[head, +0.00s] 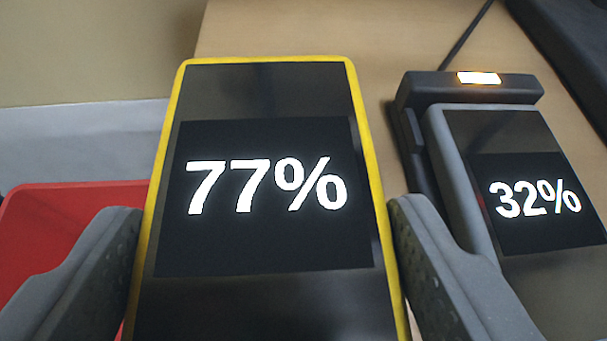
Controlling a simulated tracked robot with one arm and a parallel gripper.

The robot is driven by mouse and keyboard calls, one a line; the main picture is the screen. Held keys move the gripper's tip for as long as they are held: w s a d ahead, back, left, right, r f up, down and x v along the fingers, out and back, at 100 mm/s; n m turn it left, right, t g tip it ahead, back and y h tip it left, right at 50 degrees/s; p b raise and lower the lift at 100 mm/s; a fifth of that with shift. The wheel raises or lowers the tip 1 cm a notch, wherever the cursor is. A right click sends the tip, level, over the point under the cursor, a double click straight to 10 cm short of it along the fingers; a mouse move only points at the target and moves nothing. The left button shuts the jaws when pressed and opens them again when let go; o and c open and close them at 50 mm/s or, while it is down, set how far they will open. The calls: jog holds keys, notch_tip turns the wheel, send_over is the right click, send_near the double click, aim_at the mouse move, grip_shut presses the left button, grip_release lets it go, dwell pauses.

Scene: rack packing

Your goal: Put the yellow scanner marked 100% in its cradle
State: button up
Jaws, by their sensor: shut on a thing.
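A yellow-edged scanner (265,90) with a black face fills the middle of the head view. Its screen reads 77%, not 100%. My gripper (265,235) is shut on this scanner, with one grey finger against each long side. The scanner's lower end runs out of the picture. A dark cradle (415,92) with a lit orange-white lamp stands on the wooden surface at the right. A grey scanner (500,130) reading 32% sits in that cradle. No scanner marked 100% and no empty cradle shows.
A red container (60,225) is at the lower left, partly behind my finger. The wooden table (380,30) shows bare behind the held scanner. A dark cable (468,38) runs back from the cradle. A dark object (575,40) fills the upper right corner.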

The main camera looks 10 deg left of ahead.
aim_at(278, 290)
jog(key=shift+w, duration=0.35)
notch_tip(278, 290, down, 4)
jog(key=shift+r+b, duration=0.15)
jog(key=shift+b, duration=0.35)
jog(key=shift+r, duration=0.1)
jog(key=o, duration=1.1)
jog(key=shift+o, duration=0.2)
